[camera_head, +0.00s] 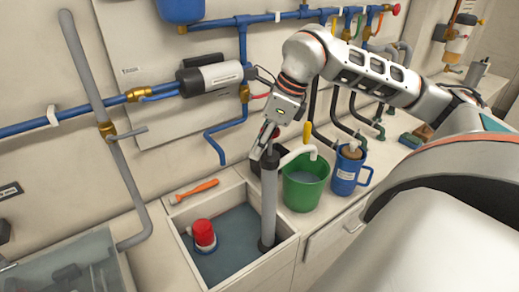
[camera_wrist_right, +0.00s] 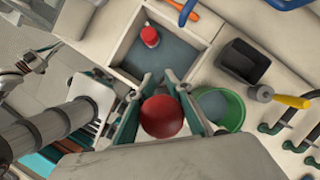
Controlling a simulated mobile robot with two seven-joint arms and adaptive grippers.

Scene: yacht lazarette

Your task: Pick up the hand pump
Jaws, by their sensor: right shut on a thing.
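The hand pump (camera_head: 269,200) is a grey upright tube with a dark foot and a white curved spout. It stands in the open basin (camera_head: 284,253), with its foot down in the blue-grey water, and the spout reaches over the green bucket (camera_head: 306,188). My right gripper (camera_head: 264,143) is at the pump's top, coming from above. In the right wrist view, the pump's round red knob (camera_wrist_right: 163,116) sits between the two fingers of my right gripper (camera_wrist_right: 158,100), which is shut on it. The tube below is hidden there. My left gripper does not show.
A red-topped float (camera_head: 204,234) is in the basin, left of the pump. An orange-handled tool (camera_head: 195,190) lies on the back rim. A blue jug (camera_head: 347,170) stands right of the bucket. Blue pipes (camera_head: 225,130) and black hoses (camera_head: 335,112) line the wall behind.

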